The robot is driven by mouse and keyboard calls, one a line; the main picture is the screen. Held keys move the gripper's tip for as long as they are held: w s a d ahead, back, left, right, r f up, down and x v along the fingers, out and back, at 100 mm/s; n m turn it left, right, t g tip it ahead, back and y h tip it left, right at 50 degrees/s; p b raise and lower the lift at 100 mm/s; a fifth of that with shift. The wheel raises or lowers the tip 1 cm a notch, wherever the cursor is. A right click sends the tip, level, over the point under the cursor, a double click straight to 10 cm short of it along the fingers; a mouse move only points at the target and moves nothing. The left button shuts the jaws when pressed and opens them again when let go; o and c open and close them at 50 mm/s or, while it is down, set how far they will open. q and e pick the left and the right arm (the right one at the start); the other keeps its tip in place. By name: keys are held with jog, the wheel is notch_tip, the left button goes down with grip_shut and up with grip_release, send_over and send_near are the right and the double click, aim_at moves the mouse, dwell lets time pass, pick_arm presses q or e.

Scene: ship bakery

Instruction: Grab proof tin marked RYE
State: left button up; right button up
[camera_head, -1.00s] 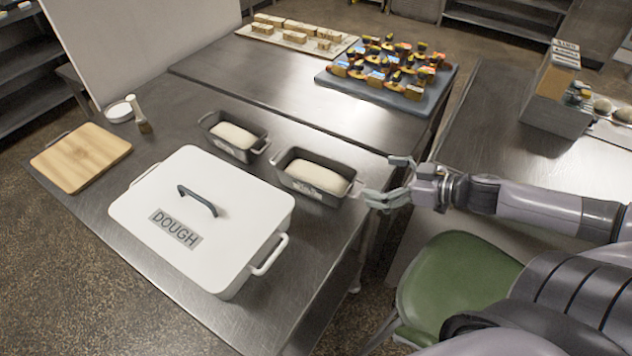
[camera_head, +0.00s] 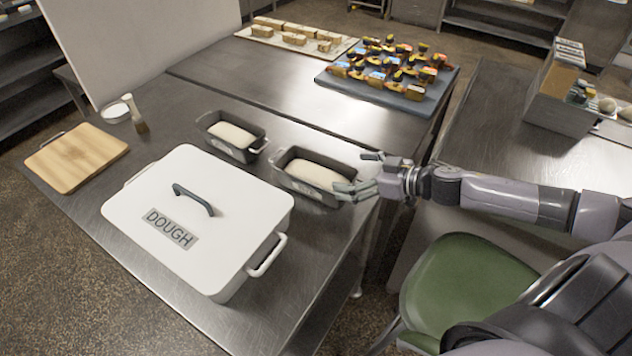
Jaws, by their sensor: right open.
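Two dark grey loaf tins with pale dough in them stand on the steel table. The left tin (camera_head: 243,154) has a small label on its front, too small to read. The right tin (camera_head: 304,187) also has a front label that I cannot read, so I cannot tell which is marked RYE. My right gripper (camera_head: 358,172) is open at the right end of the right tin, its fingers on either side of the end handle area. I cannot tell whether it touches the tin. My left gripper is not in view.
A white lidded box (camera_head: 200,262) marked DOUGH stands in front of the tins. A wooden board (camera_head: 76,158), a small white dish (camera_head: 115,112) and a brush (camera_head: 138,118) lie left. A green chair (camera_head: 465,285) stands at right.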

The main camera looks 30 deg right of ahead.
aim_at(321, 180)
jog(key=shift+p+x, duration=0.35)
jog(key=shift+x, duration=1.55)
jog(key=shift+w+a+p, duration=0.3)
jog(key=shift+w+p, duration=0.05)
jog(key=shift+p, duration=0.1)
jog(key=x, duration=0.1)
jog(key=p+x, duration=0.1)
jog(key=x, duration=0.1)
jog(key=shift+w+a+f, duration=0.1)
jog(key=shift+f, duration=0.2)
jog(key=shift+w+a+f, duration=0.25)
jog(key=shift+w, duration=0.15)
jog(key=shift+s, duration=0.1)
jog(key=shift+c, duration=0.6)
jog(key=shift+s+f, duration=0.15)
jog(key=c, duration=1.7)
jog(key=shift+c, duration=0.4)
